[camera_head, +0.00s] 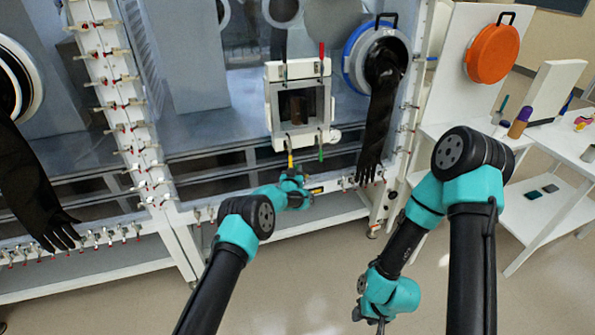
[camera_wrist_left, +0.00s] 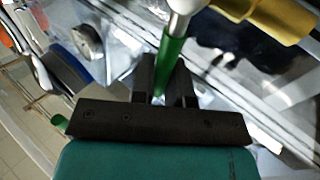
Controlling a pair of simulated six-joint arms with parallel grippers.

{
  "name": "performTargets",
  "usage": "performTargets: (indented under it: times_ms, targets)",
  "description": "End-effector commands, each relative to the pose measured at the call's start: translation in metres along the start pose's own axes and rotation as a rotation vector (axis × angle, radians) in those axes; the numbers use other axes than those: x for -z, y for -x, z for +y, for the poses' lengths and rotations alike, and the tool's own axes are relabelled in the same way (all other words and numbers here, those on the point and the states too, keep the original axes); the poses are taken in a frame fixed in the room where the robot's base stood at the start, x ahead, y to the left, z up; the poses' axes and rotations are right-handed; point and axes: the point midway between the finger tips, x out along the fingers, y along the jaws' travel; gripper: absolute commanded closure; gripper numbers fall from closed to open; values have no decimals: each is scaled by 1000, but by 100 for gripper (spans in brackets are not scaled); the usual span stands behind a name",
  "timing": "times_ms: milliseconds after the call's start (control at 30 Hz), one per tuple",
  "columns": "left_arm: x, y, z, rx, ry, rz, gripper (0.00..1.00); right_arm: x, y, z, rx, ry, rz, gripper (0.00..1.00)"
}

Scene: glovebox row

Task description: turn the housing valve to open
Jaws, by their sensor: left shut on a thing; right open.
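A white square housing (camera_head: 298,100) with a dark window is mounted on the glovebox front. Coloured levers stand around it: a red one (camera_head: 321,52) at upper right, a green one (camera_head: 321,150) at lower right and a yellow one (camera_head: 290,158) at lower left. My left gripper (camera_head: 291,173) is just below the yellow lever. In the left wrist view its jaws (camera_wrist_left: 165,85) are shut on a green handle (camera_wrist_left: 172,62) with a metal stem. I cannot tell for certain which lever this is. My right gripper (camera_head: 378,320) hangs low, open and away from the housing.
A black glove (camera_head: 378,120) hangs from the blue-ringed port right of the housing; another (camera_head: 35,190) hangs at far left. A white side table (camera_head: 560,145) with bottles stands right. The floor before the glovebox is free.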

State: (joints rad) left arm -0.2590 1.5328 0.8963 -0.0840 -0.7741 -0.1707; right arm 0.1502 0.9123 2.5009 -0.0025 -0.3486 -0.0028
Motion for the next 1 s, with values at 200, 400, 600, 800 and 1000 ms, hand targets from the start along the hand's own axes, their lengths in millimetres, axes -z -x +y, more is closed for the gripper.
performTargets:
  times_ms: [200, 400, 600, 800, 1000]
  targets:
    - [-2, 5, -7, 9, 92, 62, 100, 0, 0, 0, 0, 0, 0, 57]
    - [-3, 11, -16, 22, 213, 144, 100, 0, 0, 0, 0, 0, 0, 57]
    - [-6, 16, -23, 34, 335, 226, 100, 0, 0, 0, 0, 0, 0, 57]
    - [-8, 20, -29, 42, 425, 286, 100, 0, 0, 0, 0, 0, 0, 57]
    - [-10, 22, -32, 46, 467, 314, 100, 0, 0, 0, 0, 0, 0, 57]
